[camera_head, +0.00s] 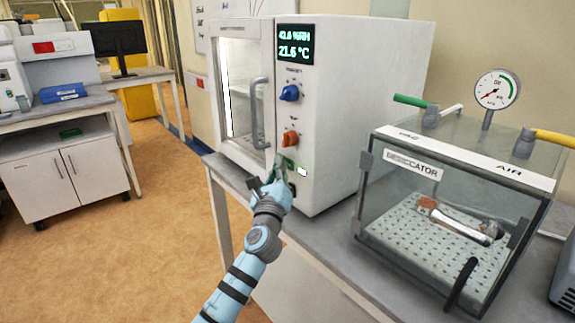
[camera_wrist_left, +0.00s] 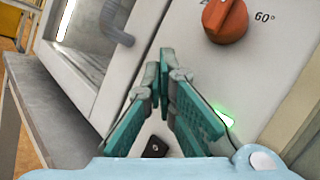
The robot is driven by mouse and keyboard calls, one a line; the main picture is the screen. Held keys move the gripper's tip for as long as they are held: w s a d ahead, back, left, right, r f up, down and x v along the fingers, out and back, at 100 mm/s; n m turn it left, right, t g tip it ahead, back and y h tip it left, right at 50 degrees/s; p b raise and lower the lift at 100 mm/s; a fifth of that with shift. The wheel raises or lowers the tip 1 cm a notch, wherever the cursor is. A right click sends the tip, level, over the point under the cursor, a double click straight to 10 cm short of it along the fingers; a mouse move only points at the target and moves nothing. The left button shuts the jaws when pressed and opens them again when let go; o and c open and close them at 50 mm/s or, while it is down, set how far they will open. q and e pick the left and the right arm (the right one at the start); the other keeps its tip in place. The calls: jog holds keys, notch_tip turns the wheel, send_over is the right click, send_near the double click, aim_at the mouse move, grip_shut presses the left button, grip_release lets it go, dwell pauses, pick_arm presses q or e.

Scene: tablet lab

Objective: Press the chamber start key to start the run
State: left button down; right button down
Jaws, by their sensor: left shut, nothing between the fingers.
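The white chamber (camera_head: 330,110) stands on the bench with its glass door (camera_head: 242,95) shut. Its display (camera_head: 295,45) reads about 21.6 °C. Low on its front panel, a bright green-lit spot (camera_wrist_left: 225,116) shows beside my right-hand finger in the left wrist view; I cannot tell whether it is the start key or a lamp. A small black part (camera_wrist_left: 155,147) sits lower, partly behind the fingers. My left gripper (camera_wrist_left: 160,75) is shut and empty, its teal fingertips close to the panel below the orange knob (camera_wrist_left: 225,18). I cannot tell whether they touch it. My right gripper is out of view.
A blue knob (camera_head: 289,93) sits above the orange knob. The door handle (camera_head: 259,112) sticks out left of the panel. A glass desiccator (camera_head: 410,195) with a gauge (camera_head: 496,90) stands on the bench to the right. Open floor (camera_head: 150,220) lies to the left.

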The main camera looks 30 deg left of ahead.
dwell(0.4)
pick_arm(q)
jog(key=shift+s+a+p, duration=0.2)
jog(key=shift+s+p, duration=0.2)
jog(key=shift+s, duration=0.25)
jog(key=s, duration=0.2)
jog(key=s+a+p, duration=0.1)
jog(key=s, duration=0.1)
jog(key=shift+s+a, duration=0.2)
jog(key=shift+s, duration=0.2)
dwell(0.5)
